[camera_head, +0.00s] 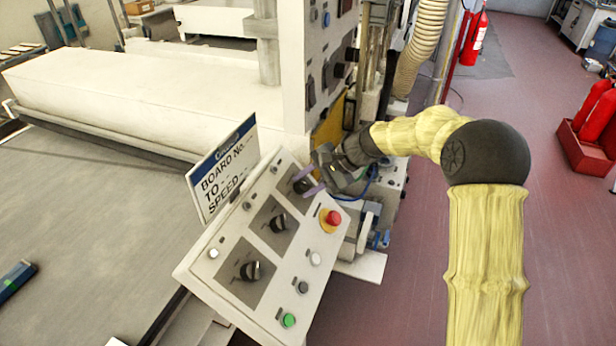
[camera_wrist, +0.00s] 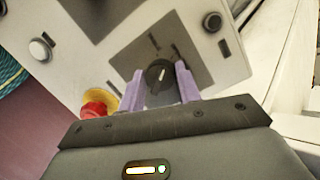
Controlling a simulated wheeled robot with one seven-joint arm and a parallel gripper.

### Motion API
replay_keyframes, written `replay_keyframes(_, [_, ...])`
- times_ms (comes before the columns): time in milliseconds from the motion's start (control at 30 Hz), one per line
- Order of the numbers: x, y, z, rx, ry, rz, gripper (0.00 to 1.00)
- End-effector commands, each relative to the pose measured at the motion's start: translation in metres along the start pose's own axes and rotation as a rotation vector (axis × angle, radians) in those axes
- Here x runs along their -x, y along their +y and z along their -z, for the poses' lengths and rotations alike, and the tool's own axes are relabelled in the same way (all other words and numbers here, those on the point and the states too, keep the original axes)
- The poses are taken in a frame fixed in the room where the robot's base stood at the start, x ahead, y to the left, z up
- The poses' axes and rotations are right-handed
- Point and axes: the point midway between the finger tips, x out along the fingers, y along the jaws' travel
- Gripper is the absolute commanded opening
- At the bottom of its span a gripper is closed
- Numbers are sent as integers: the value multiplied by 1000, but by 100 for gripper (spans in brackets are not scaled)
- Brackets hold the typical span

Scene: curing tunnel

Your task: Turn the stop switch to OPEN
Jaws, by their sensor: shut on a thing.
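My gripper (camera_head: 305,181) is at the upper end of the sloping control panel (camera_head: 213,260). Its two purple fingers are shut on a dark rotary switch (camera_wrist: 158,84), one finger on each side of the knob. The knob has a white pointer mark, which in the wrist view runs roughly up the picture with a slight lean to the right. In the head view the fingers partly hide this switch. Its position labels are too small to read, so I cannot tell which setting it points to.
Two more rotary switches (camera_head: 277,222) (camera_head: 250,270) sit lower on the panel. A red mushroom button (camera_head: 330,220) on a yellow ring is close beside my gripper and shows in the wrist view (camera_wrist: 95,110). A board sign (camera_head: 222,168) stands behind the panel's left edge.

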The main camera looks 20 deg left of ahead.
Motion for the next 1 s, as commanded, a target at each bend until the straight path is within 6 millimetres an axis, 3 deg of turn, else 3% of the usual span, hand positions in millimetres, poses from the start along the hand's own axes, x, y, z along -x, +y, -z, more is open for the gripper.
replay_keyframes(333, [1,0,1,-175,-9,34,11])
replay_keyframes(833, [1,0,2,-201,-8,40,11])
replay_keyframes(867, [1,0,2,-201,-8,40,37])
replay_keyframes(933, [1,0,2,-201,-8,40,51])
replay_keyframes(1000, [1,0,1,-201,-9,40,55])
